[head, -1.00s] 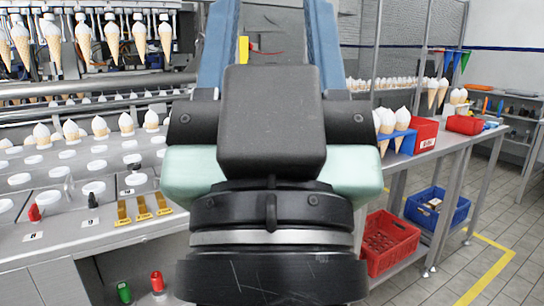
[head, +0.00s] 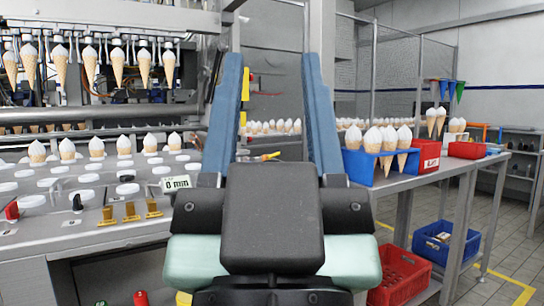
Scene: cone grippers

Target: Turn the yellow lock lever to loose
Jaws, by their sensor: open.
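My gripper (head: 270,58) fills the middle of the head view, its two long blue fingers apart with nothing between them. A small lever with a yellow-orange tip (head: 268,156) shows behind the gap between the fingers, low down. It looks roughly level; whether it is the lock lever, and its setting, I cannot tell. Three brass-yellow tabs (head: 130,212) stand in a row on the machine's front edge, left of my gripper. My gripper's body hides part of the machine.
A "0 mm" sign (head: 176,184) stands just left of my gripper. Cones hang and stand along the machine at left. A side table at right holds cones in a blue rack (head: 364,168) and red bins (head: 426,157). A red crate (head: 400,277) and a blue crate (head: 444,238) sit below.

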